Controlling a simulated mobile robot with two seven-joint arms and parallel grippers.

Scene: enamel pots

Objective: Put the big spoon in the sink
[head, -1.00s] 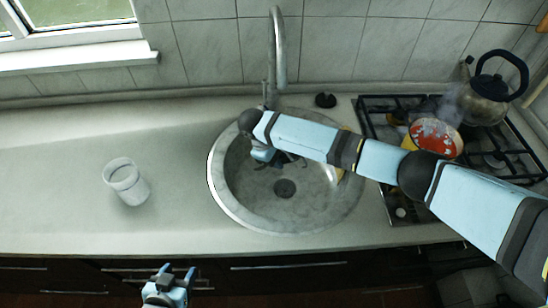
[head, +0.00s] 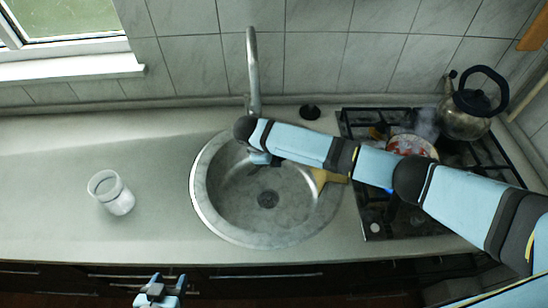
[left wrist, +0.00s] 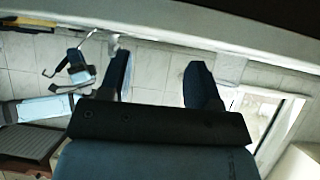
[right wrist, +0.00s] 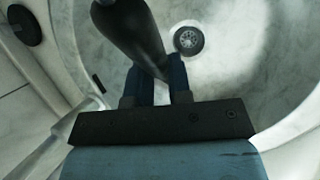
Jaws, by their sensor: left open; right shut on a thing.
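The big spoon (right wrist: 135,35) is a dark, smooth piece in the right wrist view, held between the fingers of my right gripper (right wrist: 157,85). It is over the sink (right wrist: 240,75), with the drain beyond it. In the head view the round grey sink (head: 215,222) is in the middle of the counter. My right gripper (head: 262,158) is over its back left part, and my arm hides the spoon there. My left gripper (head: 160,285) is open and empty, low in front of the counter. It also shows open in the left wrist view (left wrist: 160,80).
A glass jar (head: 112,195) stands left of the sink. The tap (head: 253,70) rises behind the sink. A yellowish piece (head: 328,177) is at the sink's right side. A steaming pot (head: 412,147) and a kettle (head: 470,110) stand on the hob. The left counter is mostly clear.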

